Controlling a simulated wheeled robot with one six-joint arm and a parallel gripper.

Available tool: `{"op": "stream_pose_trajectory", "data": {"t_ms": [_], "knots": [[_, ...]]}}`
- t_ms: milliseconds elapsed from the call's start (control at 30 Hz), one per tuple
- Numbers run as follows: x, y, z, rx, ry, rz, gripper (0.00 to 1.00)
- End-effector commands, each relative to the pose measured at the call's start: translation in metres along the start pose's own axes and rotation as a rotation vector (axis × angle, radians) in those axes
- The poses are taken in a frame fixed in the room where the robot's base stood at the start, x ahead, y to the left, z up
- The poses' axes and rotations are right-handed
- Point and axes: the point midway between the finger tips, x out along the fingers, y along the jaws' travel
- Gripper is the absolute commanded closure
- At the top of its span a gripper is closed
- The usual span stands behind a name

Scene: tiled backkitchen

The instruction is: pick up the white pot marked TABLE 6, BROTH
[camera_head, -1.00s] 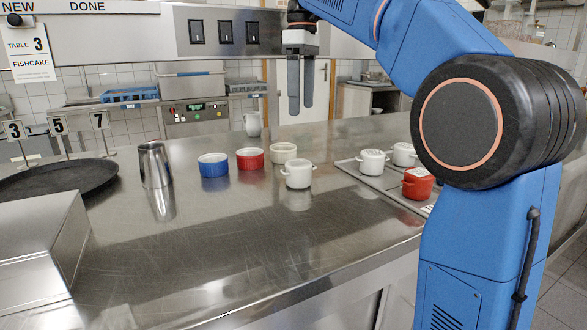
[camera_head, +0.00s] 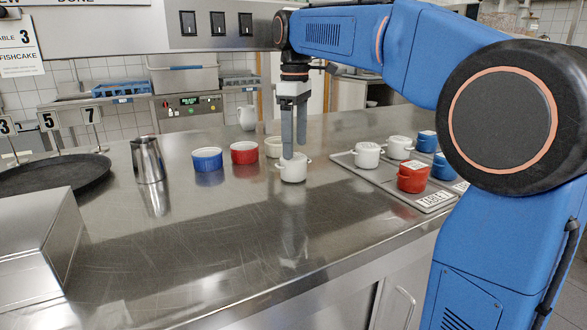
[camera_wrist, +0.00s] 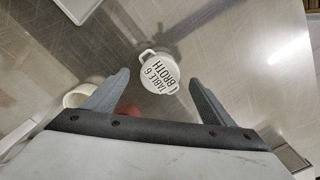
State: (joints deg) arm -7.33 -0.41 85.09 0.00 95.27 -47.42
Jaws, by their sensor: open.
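The white pot marked TABLE 6, BROTH (camera_head: 292,171) stands upright on the steel counter. In the wrist view its lettered lid (camera_wrist: 160,74) lies ahead of the space between my fingers, with two small handles at its sides. My gripper (camera_head: 294,148) is open and points down, above the pot in the head view. The fingertips (camera_wrist: 160,82) overlap the pot's far edge in the head view. In the wrist view both fingers are apart and nothing is between them. I cannot tell the exact gap to the lid.
A cream ramekin (camera_head: 273,147), a red ramekin (camera_head: 244,152) and a blue ramekin (camera_head: 207,159) stand left of the pot. A steel jug (camera_head: 147,160) is farther left. A tray (camera_head: 436,199) with white, red and blue pots is on the right.

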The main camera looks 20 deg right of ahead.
Motion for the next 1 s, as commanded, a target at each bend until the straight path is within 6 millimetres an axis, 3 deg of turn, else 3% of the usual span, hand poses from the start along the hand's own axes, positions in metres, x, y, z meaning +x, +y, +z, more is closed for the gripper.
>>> {"op": "stream_pose_trajectory", "data": {"t_ms": [400, 700, 767, 933, 1000], "knots": [[0.047, -0.001, -0.004, 0.000, -0.001, -0.001, 0.22], [0.052, -0.001, -0.004, 0.000, 0.000, -0.001, 0.22], [0.051, -0.001, -0.004, 0.000, 0.000, -0.001, 0.32], [0.051, -0.001, -0.004, 0.000, -0.001, -0.001, 0.73], [0.051, -0.001, -0.004, 0.000, 0.000, 0.000, 0.76]]}}
